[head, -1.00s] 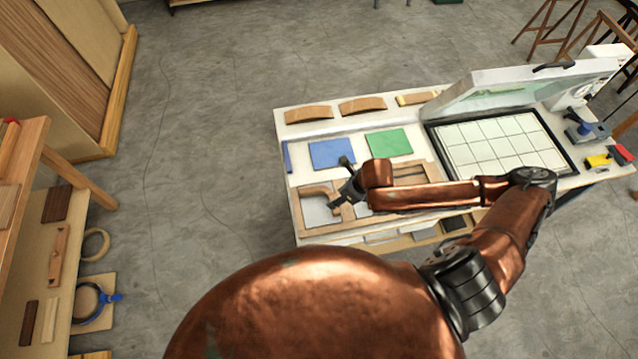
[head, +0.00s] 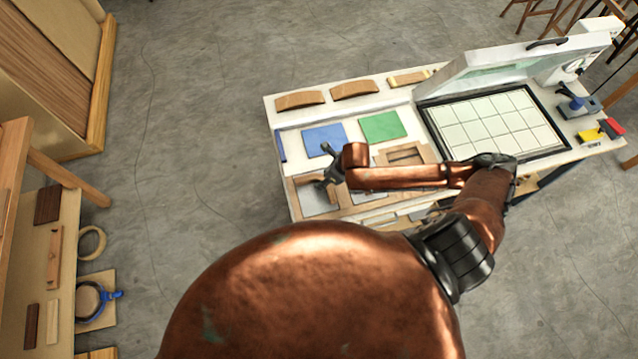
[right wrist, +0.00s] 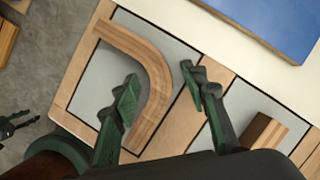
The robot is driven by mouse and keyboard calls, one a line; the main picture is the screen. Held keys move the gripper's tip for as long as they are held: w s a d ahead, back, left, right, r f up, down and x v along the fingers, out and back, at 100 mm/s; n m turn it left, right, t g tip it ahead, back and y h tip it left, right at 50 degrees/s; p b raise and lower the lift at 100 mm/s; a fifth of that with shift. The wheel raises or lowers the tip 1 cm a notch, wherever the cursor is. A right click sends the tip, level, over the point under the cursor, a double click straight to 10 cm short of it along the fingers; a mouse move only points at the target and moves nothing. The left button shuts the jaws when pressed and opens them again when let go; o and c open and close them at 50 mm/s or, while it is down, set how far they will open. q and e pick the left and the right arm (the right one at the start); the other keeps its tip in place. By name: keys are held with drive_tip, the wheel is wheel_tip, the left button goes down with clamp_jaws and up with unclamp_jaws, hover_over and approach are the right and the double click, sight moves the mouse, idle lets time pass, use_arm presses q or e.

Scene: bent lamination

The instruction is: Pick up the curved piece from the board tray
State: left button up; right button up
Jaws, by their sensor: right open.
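The curved piece (right wrist: 160,75) is a striped brown wooden bend in the left grey compartment of the board tray (right wrist: 78,85). In the head view the curved piece (head: 311,184) is partly hidden by my right gripper (head: 329,165). In the right wrist view my right gripper (right wrist: 161,86) is open, with one finger on each side of the bend. No grip on the piece shows, and I cannot tell the fingertips' height above the tray. A small dark jointed shape at the left edge of the right wrist view may be my left gripper; its fingers are unclear.
A short wooden block (right wrist: 263,130) lies in the neighbouring compartment. Behind the tray are a blue panel (head: 324,139) and a green panel (head: 382,126). An open press with a gridded bed (head: 495,125) stands to the right. Curved wooden pieces (head: 300,99) lie along the back.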

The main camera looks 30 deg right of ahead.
drive_tip(key=c, duration=0.8)
clamp_jaws()
use_arm(q)
drive_tip(key=shift+s, duration=0.35)
drive_tip(key=shift+w, duration=0.2)
use_arm(e)
drive_tip(key=shift+w+r, duration=0.1)
